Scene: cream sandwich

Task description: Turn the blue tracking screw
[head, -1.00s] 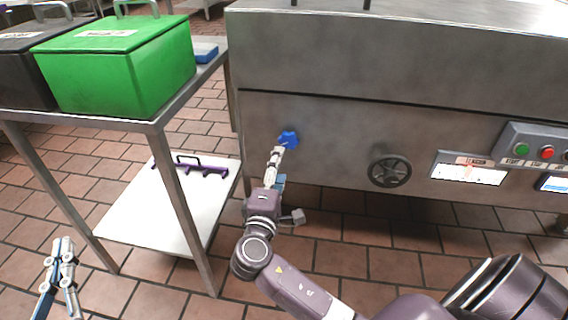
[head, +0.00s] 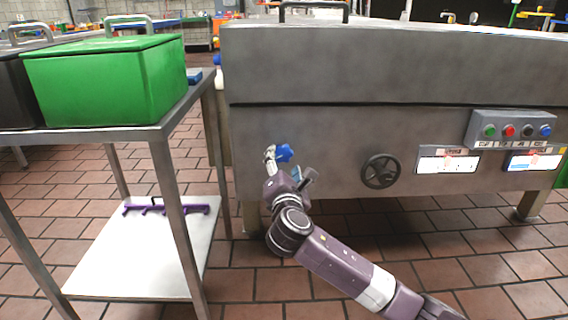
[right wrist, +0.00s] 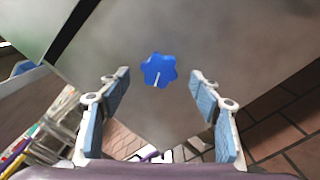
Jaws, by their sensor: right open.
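The blue tracking screw (head: 284,153) is a star-shaped blue knob on the front of the steel machine, left of the handwheel. In the right wrist view the knob (right wrist: 158,70) shows face-on, with a pale line on it. It lies ahead of and between the two fingers. My right gripper (head: 270,157) is just beside the knob in the head view; in the right wrist view the right gripper (right wrist: 162,100) is open and empty, its blue pads apart on either side. Whether the pads reach the knob's depth is hard to tell. My left gripper is out of view.
A black handwheel (head: 381,171) and a button panel (head: 515,130) are on the machine front (head: 330,125). A steel table (head: 100,139) with a green lidded box (head: 105,85) stands at the left. A purple rack (head: 165,208) lies on its lower shelf.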

